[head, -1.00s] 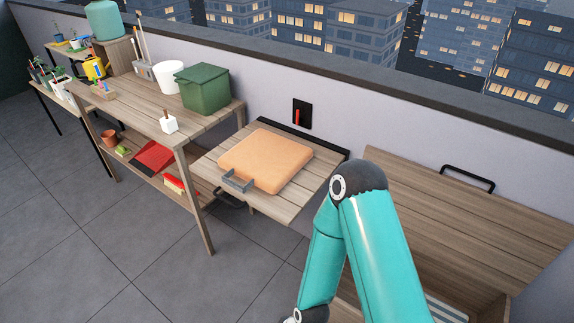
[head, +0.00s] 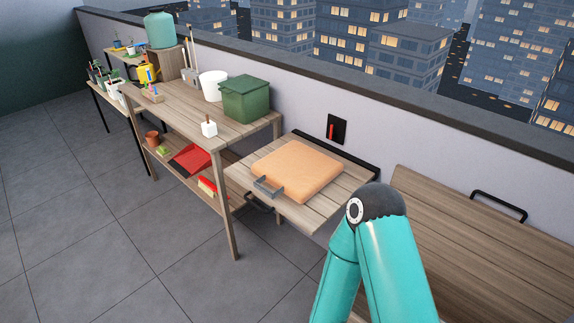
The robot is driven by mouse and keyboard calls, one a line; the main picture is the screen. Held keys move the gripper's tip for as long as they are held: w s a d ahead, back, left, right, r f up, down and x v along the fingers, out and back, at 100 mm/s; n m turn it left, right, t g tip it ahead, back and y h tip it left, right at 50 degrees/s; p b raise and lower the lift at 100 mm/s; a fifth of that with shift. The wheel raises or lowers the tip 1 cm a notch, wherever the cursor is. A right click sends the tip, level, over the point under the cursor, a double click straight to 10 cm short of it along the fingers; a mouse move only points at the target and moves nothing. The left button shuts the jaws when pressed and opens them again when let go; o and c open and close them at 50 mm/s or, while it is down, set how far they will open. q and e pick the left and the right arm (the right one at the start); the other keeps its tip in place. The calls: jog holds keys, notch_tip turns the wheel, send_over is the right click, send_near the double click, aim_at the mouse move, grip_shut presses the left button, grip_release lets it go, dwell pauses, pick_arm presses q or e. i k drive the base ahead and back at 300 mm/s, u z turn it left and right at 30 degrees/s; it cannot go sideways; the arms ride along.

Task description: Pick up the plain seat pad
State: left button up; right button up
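A plain orange seat pad (head: 298,170) lies flat on a wooden fold-down shelf (head: 318,213) fixed to the wall. A grey metal handle or bracket (head: 268,187) shows at the pad's front left edge. A teal arm of mine rises from the bottom edge, to the right of the shelf and nearer to me. Its gripper is out of the picture, and no other gripper shows. Nothing is touching the pad apart from the shelf and perhaps the grey bracket; I cannot tell whether that bracket touches it.
A wooden lid with a black handle (head: 498,204) stands at right. The tiled floor at left is clear.

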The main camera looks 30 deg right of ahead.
aim_at(299, 171)
jog(key=i, duration=0.85)
jog(key=z, duration=0.05)
